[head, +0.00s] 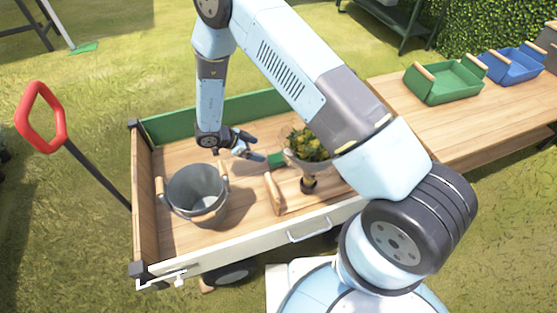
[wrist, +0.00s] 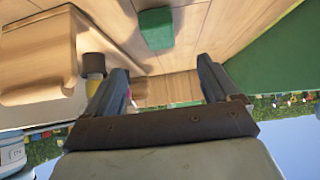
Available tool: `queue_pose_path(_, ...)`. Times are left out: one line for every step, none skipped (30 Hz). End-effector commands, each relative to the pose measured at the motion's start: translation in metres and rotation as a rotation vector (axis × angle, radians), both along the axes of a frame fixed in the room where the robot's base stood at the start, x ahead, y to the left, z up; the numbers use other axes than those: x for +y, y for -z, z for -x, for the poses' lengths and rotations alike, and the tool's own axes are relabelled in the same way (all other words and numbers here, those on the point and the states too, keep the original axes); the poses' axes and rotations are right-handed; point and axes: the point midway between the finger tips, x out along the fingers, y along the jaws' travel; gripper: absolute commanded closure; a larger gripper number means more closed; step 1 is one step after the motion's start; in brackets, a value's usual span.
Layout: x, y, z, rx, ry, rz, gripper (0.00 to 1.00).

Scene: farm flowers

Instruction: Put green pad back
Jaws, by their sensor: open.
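In the wrist view the green pad (wrist: 155,28) shows at the top, beyond my fingertips. My gripper (head: 257,147) is inside the cart, just left of the pad, with its fingers pointing toward it. In the wrist view my gripper (wrist: 160,72) has its fingers spread with nothing between them. Another flat green piece (head: 85,48) lies on the grass at the upper left, by a table leg.
A wooden table (head: 430,122) at the right bears a green crate (head: 443,83) and a blue crate (head: 512,66).

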Motion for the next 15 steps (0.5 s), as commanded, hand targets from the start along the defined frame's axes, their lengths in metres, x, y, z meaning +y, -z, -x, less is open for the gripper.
queue_pose_path(-0.003, 0.004, 0.001, 0.002, 0.004, 0.006, 0.12)
queue_pose_path(-0.006, 0.007, 0.000, 0.003, 0.005, 0.007, 0.12)
queue_pose_path(-0.010, 0.011, 0.000, 0.004, 0.006, 0.007, 0.12)
queue_pose_path(-0.013, 0.014, -0.001, 0.004, 0.006, 0.006, 0.12)
queue_pose_path(-0.016, 0.017, -0.002, 0.004, 0.006, 0.006, 0.12)
queue_pose_path(-0.021, 0.022, -0.004, 0.003, 0.006, 0.007, 0.12)
queue_pose_path(-0.025, 0.026, -0.005, 0.003, 0.006, 0.006, 0.12)
queue_pose_path(-0.029, 0.030, -0.006, 0.004, 0.006, 0.006, 0.12)
queue_pose_path(-0.033, 0.035, -0.007, 0.004, 0.004, 0.006, 0.12)
queue_pose_path(-0.037, 0.038, -0.008, 0.004, 0.004, 0.006, 0.12)
queue_pose_path(-0.040, 0.042, -0.009, 0.004, 0.005, 0.005, 0.12)
queue_pose_path(-0.045, 0.046, -0.011, 0.003, 0.005, 0.006, 0.12)
queue_pose_path(-0.047, 0.049, -0.011, 0.003, 0.005, 0.006, 0.12)
queue_pose_path(-0.050, 0.052, -0.012, 0.004, 0.005, 0.005, 0.12)
queue_pose_path(-0.052, 0.055, -0.013, 0.003, 0.004, 0.004, 0.12)
